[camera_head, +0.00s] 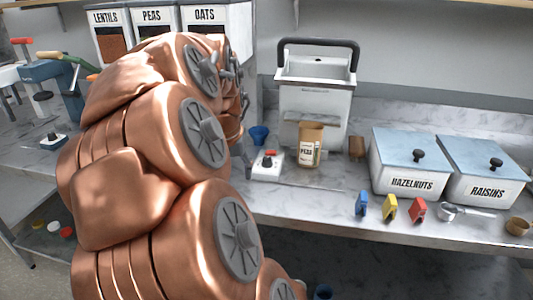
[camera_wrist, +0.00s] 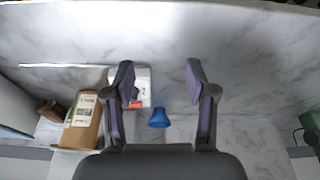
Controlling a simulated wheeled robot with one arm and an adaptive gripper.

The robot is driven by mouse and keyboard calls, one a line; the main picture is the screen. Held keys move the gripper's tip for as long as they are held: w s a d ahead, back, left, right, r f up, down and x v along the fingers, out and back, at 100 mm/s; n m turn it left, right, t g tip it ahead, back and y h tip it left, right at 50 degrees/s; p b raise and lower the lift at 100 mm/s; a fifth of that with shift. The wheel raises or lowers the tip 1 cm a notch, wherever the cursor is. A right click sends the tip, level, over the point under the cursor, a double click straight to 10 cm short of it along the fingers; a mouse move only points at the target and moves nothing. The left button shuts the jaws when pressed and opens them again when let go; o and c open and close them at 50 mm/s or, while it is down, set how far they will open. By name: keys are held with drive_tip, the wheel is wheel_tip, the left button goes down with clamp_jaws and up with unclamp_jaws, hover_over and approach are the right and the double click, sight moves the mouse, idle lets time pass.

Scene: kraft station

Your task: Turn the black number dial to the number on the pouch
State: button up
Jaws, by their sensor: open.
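A small white box (camera_head: 267,165) stands on the counter, with a black dial (camera_head: 268,160) and a red part on top. In the wrist view the box (camera_wrist: 145,76) is partly hidden behind the left finger. The black dial there is mostly covered by that finger, and its setting cannot be read. A brown kraft pouch (camera_head: 309,152) stands upright right of the box; its label seems to read PEAS, and no number is legible. It also shows in the wrist view (camera_wrist: 83,122). My gripper (camera_wrist: 159,72) is open and empty above the counter, its left finger over the box.
A blue funnel-like piece (camera_head: 259,135) stands behind the box. A white machine with a black handle (camera_head: 316,98) is behind the pouch. Hazelnuts (camera_head: 410,183) and raisins (camera_head: 485,188) bins stand at right, with coloured clips (camera_head: 390,208) in front. My arm blocks the left middle.

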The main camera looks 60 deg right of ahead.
sight(267, 158)
drive_tip(key=s+d+r+m+h+p, duration=0.1)
drive_tip(key=d+r+m, duration=0.15)
drive_tip(key=d, duration=0.85)
drive_tip(key=shift+h, duration=0.3)
drive_tip(key=shift+x, duration=3.6)
drive_tip(key=shift+d+r, duration=0.1)
drive_tip(key=shift+d, duration=0.05)
drive_tip(key=shift+c, duration=0.4)
drive_tip(key=shift+p, duration=0.35)
clamp_jaws()
